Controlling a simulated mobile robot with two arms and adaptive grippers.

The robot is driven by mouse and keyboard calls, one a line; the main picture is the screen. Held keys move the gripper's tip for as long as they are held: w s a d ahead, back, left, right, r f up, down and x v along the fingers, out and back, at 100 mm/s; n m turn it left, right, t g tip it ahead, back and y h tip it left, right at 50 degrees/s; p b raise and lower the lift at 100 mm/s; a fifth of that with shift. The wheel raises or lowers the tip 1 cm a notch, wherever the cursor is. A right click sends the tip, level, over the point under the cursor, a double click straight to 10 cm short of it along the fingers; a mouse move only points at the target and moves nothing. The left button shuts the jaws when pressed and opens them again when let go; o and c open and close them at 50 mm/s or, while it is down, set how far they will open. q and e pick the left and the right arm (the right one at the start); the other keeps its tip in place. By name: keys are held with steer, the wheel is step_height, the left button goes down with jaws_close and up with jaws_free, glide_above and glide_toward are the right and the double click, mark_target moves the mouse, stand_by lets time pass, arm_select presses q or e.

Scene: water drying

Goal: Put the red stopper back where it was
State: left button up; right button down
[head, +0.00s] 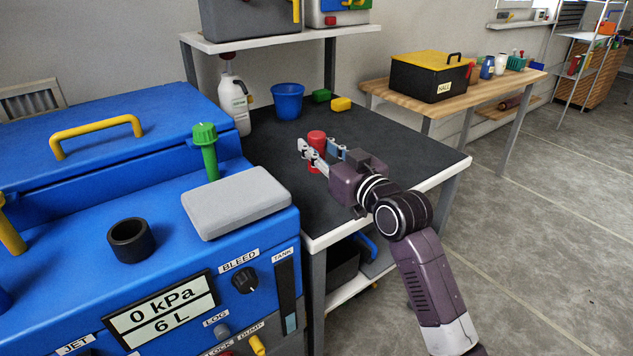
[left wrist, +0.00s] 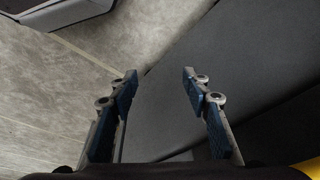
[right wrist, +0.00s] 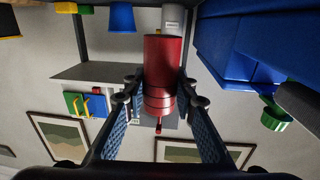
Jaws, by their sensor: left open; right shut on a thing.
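The red stopper (head: 317,138) is a red cylinder above or on the dark bench top; the head view does not settle whether it touches the bench. My right gripper (head: 319,152) is shut on it. In the right wrist view the red stopper (right wrist: 163,62) sits between the two fingers of the right gripper (right wrist: 160,88), with a thin red tip at its lower end. My left gripper (left wrist: 159,80) shows only in its own wrist view, open and empty. A black open collar (head: 131,241) stands on the blue machine.
The blue machine (head: 75,210) carries a green-capped plug (head: 206,148), a grey pad (head: 235,201) and yellow handles. On the dark bench (head: 398,157) stand a white bottle (head: 234,103), a blue bucket (head: 288,101) and small green and yellow blocks. The bench's right part is clear.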

step_height(320, 180, down, 4)
steer(key=shift+f+b, duration=0.15)
steer(key=shift+b, duration=0.2)
step_height(320, 180, down, 2)
steer(key=shift+f+b, duration=0.2)
steer(key=shift+b, duration=0.15)
steer(key=shift+f, duration=0.35)
arm_select(q)
steer(key=v, duration=0.6)
steer(key=shift+w+r, duration=0.2)
steer(key=shift+r, duration=0.25)
steer(key=shift+a, duration=0.1)
arm_select(e)
steer(key=c, duration=1.6)
jaws_free()
